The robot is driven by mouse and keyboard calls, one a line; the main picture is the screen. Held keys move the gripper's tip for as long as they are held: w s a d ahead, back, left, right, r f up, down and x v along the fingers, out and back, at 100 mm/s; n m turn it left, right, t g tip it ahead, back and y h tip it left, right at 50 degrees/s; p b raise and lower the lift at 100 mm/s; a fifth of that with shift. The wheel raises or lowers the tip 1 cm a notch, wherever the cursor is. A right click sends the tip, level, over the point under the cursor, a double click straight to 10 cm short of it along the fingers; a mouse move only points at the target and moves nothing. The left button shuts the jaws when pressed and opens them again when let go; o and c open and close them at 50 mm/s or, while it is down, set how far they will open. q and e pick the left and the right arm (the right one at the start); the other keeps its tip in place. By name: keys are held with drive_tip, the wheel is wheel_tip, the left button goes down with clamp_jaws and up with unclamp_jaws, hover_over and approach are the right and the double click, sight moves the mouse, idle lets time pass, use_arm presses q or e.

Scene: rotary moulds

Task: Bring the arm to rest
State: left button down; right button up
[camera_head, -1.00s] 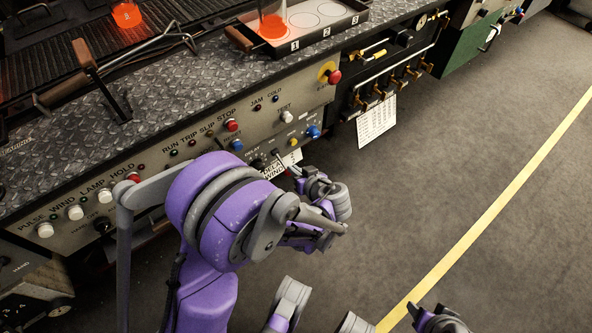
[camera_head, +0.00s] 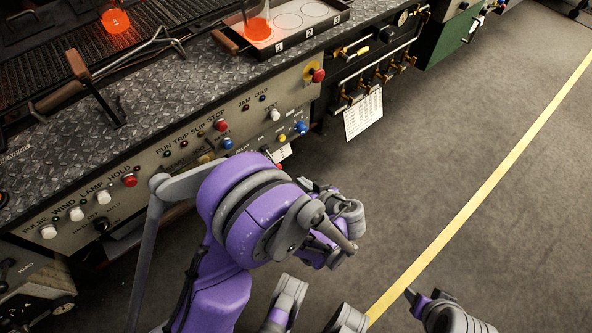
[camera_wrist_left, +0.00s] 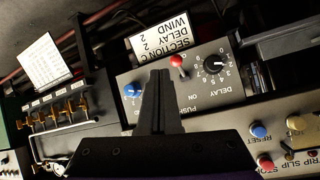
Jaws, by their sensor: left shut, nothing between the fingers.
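My left arm reaches in over the front of the machine in the head view. My left gripper shows in the left wrist view (camera_wrist_left: 160,76) as dark fingers closed together with nothing between them. They are in front of a grey control box (camera_wrist_left: 190,112) with a red-tipped toggle (camera_wrist_left: 178,62), a black delay dial (camera_wrist_left: 214,65) and a blue knob (camera_wrist_left: 132,90). I cannot tell whether the fingers touch the box. In the head view the arm hides most of this gripper. Part of my right arm shows at the bottom right; its jaws cannot be made out.
A control panel (camera_head: 205,152) with buttons and lamps runs along the machine front. Above it are a tray (camera_head: 283,40) with a glowing orange vessel (camera_head: 257,28) and a handled bracket (camera_head: 80,68). A paper sheet (camera_head: 363,115) hangs beyond. The floor right of the machine is clear.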

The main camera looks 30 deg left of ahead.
use_arm(q)
drive_tip(key=shift+s+d+f, duration=0.1)
drive_tip(key=shift+s+d, duration=0.05)
drive_tip(key=shift+d, duration=0.05)
idle(0.5)
drive_tip(key=s+d+r+m+g+h, duration=0.1)
drive_tip(key=s+r+m+h, duration=0.4)
drive_tip(key=s, duration=0.4)
drive_tip(key=s+r+m+h, duration=0.4)
drive_tip(key=s+r+h, duration=0.1)
drive_tip(key=s, duration=0.4)
wheel_tip(320, 180, up, 23)
drive_tip(key=w+p, duration=0.1)
drive_tip(key=p, duration=1.9)
drive_tip(key=shift+w+f+t, duration=0.15)
drive_tip(key=shift+w+t, duration=0.15)
drive_tip(key=shift+w, duration=0.1)
use_arm(e)
wheel_tip(320, 180, up, 23)
drive_tip(key=w+t, duration=0.1)
drive_tip(key=shift+w+r, duration=0.2)
drive_tip(key=shift+w, duration=0.1)
